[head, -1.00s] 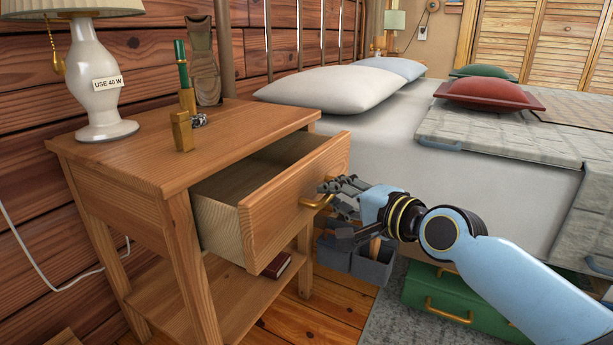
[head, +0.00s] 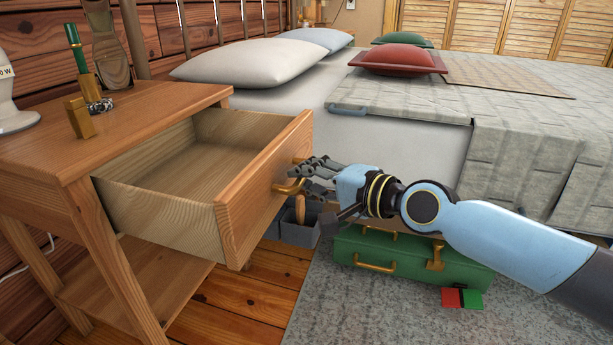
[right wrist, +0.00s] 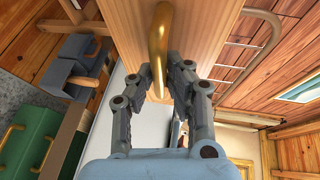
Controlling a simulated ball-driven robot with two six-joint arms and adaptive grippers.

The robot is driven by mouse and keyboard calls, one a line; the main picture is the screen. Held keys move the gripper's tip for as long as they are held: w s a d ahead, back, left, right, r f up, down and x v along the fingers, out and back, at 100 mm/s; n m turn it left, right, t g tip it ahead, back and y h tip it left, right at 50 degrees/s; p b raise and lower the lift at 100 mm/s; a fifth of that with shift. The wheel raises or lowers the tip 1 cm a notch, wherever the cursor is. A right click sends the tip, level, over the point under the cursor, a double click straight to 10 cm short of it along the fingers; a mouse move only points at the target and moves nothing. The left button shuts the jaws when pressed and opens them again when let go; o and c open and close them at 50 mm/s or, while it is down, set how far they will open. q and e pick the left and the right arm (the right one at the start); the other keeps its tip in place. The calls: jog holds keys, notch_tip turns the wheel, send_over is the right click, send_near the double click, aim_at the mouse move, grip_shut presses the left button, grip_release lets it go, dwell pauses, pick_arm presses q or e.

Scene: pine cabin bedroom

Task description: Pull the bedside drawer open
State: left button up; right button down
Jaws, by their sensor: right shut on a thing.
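The bedside drawer (head: 262,180) stands well out of the wooden nightstand (head: 40,143), and its inside looks empty. Its brass handle (head: 287,187) is on the front panel. My right gripper (head: 303,178) is shut on this handle, coming from the right. In the right wrist view, the fingers (right wrist: 162,80) close around the lower part of the brass handle (right wrist: 160,35), against the drawer front (right wrist: 200,30). My left gripper is in neither view.
A lamp base (head: 12,105), a brass block (head: 79,118) and a green candle-like stick (head: 75,48) stand on the nightstand. A grey caddy (head: 298,232) and a green case (head: 400,258) sit on the floor below my arm. The bed (head: 400,150) is behind.

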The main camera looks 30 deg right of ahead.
jog(key=c, duration=1.3)
grip_release()
jog(key=shift+f, duration=0.15)
jog(key=shift+r, duration=0.4)
jog(key=o, duration=0.8)
jog(key=r, duration=0.7)
jog(key=shift+w+r, duration=0.15)
jog(key=shift+w, duration=0.05)
jog(key=shift+c, duration=0.2)
jog(key=shift+s+r, duration=0.2)
jog(key=shift+r, duration=0.9)
jog(key=c, duration=0.8)
jog(key=shift+f, duration=0.2)
